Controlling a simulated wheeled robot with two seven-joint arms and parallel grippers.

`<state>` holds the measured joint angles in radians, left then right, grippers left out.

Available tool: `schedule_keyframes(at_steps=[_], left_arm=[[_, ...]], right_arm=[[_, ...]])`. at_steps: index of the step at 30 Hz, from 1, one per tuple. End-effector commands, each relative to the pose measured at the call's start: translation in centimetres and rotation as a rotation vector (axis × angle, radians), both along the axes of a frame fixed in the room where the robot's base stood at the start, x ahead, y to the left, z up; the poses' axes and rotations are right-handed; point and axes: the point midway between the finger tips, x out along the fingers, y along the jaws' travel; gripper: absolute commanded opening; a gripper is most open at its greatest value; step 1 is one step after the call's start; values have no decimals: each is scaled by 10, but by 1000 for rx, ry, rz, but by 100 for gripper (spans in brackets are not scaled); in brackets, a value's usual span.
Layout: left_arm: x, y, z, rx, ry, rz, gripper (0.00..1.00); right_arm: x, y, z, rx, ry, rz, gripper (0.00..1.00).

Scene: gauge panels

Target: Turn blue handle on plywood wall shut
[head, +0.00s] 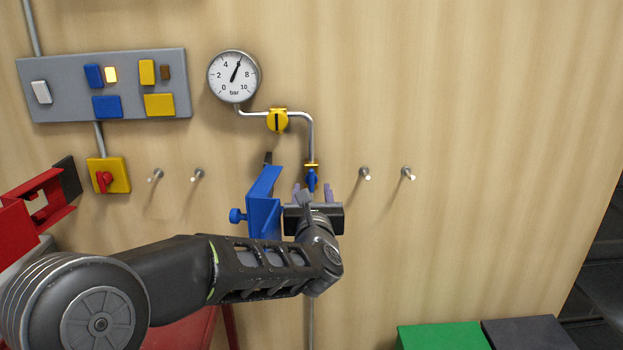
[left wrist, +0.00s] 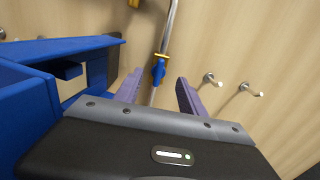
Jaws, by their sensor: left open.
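A small blue handle (head: 311,180) sits on a vertical metal pipe on the plywood wall (head: 480,110), just below a yellow collar. It looks lined up with the pipe. It also shows in the left wrist view (left wrist: 158,71), beyond the fingertips and between them. My left gripper (head: 312,192) is open, with one purple finger on each side of the handle's line. The left wrist view shows both fingers (left wrist: 158,86) apart with nothing held between them. I cannot tell whether a finger touches the handle. My right gripper is not in view.
A blue bracket (head: 264,203) with a knob stands close left of the gripper. Pegs (head: 364,173) stick out to both sides. Above are a yellow valve (head: 277,120) and a pressure gauge (head: 234,77). A grey switch panel (head: 105,85) is upper left; wall at right is clear.

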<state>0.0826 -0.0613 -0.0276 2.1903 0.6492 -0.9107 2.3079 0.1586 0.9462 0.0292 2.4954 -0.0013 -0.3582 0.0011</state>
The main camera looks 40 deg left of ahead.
Motion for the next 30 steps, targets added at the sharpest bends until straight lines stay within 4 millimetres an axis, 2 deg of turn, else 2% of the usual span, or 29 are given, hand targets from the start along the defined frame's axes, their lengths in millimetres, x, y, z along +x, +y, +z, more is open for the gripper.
schedule_keyframes(at_steps=[15, 26, 30], left_arm=[[54, 41, 1, 2, 3, 1, 48], [60, 46, -1, 1, 2, -1, 48], [60, 46, 0, 1, 2, -1, 38]], right_arm=[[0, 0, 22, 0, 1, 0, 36], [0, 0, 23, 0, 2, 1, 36], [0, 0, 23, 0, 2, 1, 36]])
